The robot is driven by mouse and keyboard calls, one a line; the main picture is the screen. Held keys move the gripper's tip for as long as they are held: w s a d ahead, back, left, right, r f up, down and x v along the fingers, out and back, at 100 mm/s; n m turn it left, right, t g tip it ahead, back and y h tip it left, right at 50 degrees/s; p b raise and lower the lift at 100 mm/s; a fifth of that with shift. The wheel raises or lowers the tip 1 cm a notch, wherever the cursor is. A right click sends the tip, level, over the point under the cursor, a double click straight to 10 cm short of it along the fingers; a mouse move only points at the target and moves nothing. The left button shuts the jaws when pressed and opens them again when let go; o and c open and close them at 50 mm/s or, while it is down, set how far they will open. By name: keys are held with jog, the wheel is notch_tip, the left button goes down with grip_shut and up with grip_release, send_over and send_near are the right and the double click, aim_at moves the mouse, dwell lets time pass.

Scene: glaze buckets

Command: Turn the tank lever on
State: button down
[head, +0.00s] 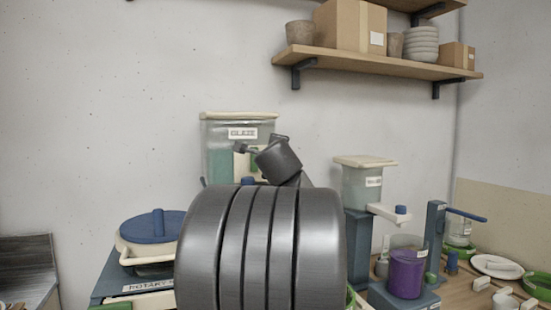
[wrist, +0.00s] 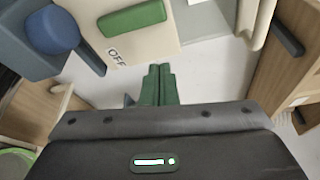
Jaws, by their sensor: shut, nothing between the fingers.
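The glaze tank (head: 222,135), a clear box with a cream lid and a "GLAZE" label, stands behind my arm in the head view. In the wrist view a cream panel (wrist: 150,52) carries a green bar (wrist: 132,18), which looks like the lever, with the word "OFF" beside it. My gripper (wrist: 158,68) is shut and empty, its green fingers together. Its tips are just below the panel's edge in the picture, apart from the green bar. In the head view my arm hides the lower tank, and the gripper's fingers are hard to make out.
A blue round knob (wrist: 52,30) is left of the panel. A second tank (head: 362,188) stands to the right, near a purple container (head: 406,272) and a blue lever stand (head: 434,230). A blue-lidded bucket (head: 150,228) is at left. A shelf (head: 380,64) hangs above.

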jog(key=s, duration=0.6)
jog(key=shift+s+d+b, duration=0.15)
jog(key=shift+s+b, duration=0.1)
jog(key=shift+b, duration=0.1)
jog(key=shift+w+f, duration=0.1)
jog(key=shift+w, duration=0.05)
jog(key=w+p, duration=0.1)
jog(key=w, duration=0.6)
jog(key=f+m+g+y+p, duration=0.1)
jog(key=f+m+p, duration=0.1)
jog(key=m+p, duration=0.1)
jog(key=w+a+f+m+g+y+p, duration=0.1)
jog(key=f+m+y+p, duration=0.1)
jog(key=f+m+p, duration=0.1)
jog(key=w+f+m+g+y+p, duration=0.1)
jog(key=f+m+p, duration=0.1)
jog(key=m+p, duration=0.2)
jog(key=shift+w+a+f+m+g+y, duration=0.2)
jog(key=shift+f+m+g+y, duration=0.15)
jog(key=shift+m, duration=0.45)
jog(key=s, duration=0.1)
jog(key=s+b, duration=0.1)
jog(key=s+d, duration=0.1)
jog(key=shift+s+f, duration=0.3)
jog(key=shift+f, duration=0.1)
